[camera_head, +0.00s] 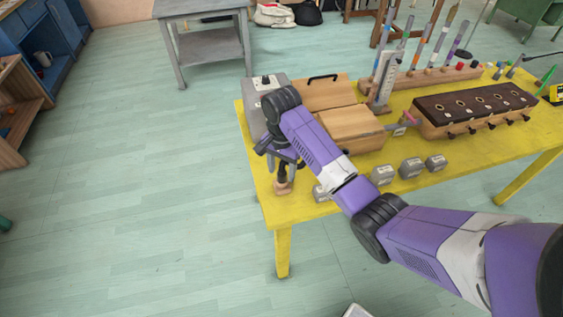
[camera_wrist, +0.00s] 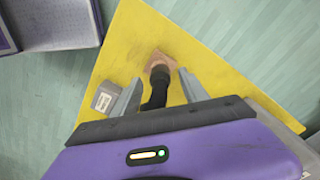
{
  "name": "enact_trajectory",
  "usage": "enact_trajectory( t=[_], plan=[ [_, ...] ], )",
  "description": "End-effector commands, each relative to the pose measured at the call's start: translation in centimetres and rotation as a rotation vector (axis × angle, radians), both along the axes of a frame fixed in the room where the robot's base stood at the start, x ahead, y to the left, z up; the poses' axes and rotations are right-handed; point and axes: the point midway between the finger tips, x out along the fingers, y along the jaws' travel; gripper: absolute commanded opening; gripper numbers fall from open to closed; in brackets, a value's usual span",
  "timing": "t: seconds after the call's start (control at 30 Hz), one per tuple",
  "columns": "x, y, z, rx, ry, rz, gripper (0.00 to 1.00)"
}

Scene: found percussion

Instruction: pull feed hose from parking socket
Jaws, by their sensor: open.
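The black feed hose (camera_wrist: 157,92) stands with its end at a small wooden parking socket (camera_wrist: 163,56) near the yellow table's corner. In the head view the dark hose (camera_head: 282,173) shows above the socket (camera_head: 283,188), partly hidden by my gripper (camera_head: 289,168). My gripper also shows in the wrist view (camera_wrist: 159,78), pointing down. Its two grey fingers are open, one on either side of the hose, with gaps visible. The hose's upper part is hidden under the gripper body. How deep its end sits in the socket cannot be told.
The yellow table (camera_head: 465,160) carries several grey weights (camera_head: 411,168), a wooden box (camera_head: 352,127), a dark-topped wooden block (camera_head: 475,104) and upright coloured tubes (camera_head: 419,47). One grey weight (camera_wrist: 104,98) is close beside the left finger. The floor left of the table is clear.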

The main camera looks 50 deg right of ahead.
Motion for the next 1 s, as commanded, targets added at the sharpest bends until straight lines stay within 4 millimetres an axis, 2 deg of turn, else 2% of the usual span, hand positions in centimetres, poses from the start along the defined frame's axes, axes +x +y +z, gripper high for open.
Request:
enact_trajectory(
  t=[0.17, 0.43, 0.7, 1.0],
  plan=[
    [-0.02, -0.02, -0.96, 0.0, -0.001, -0.001, 0.52],
    [0.01, -0.02, -1.07, -0.001, -0.001, 0.0, 0.52],
    [0.0, -0.02, -1.05, -0.001, -0.001, 0.0, 0.0],
    [-0.01, -0.03, -0.75, -0.001, -0.001, 0.0, 0.0]
  ],
)
